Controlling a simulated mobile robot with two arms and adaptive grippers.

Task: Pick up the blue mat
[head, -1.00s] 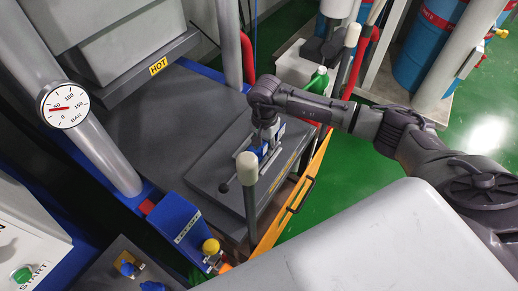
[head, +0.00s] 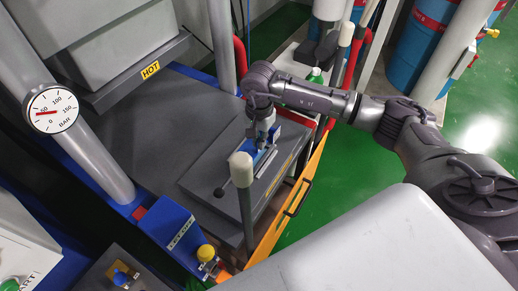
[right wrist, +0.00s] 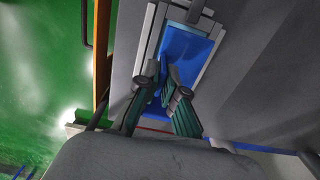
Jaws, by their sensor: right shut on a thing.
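The blue mat (right wrist: 188,50) lies in a light metal frame (right wrist: 150,38) on a dark grey plate (head: 215,165). In the head view part of the mat (head: 263,158) shows below my right gripper (head: 262,143), which hides some of it. In the right wrist view the fingers of my right gripper (right wrist: 163,92) are close together at the mat's near edge, shut on it. A bit of blue shows between and beside the fingers. I cannot tell if the mat is lifted at that edge. My left gripper is not in view.
A grey post with a pale cap (head: 241,170) stands just in front of the plate. A yellow guard with a black handle (head: 299,197) runs along its right side. The block marked HOT (head: 150,70) overhangs behind. A pressure gauge (head: 53,109) is at left. Green floor (head: 345,180) is clear at right.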

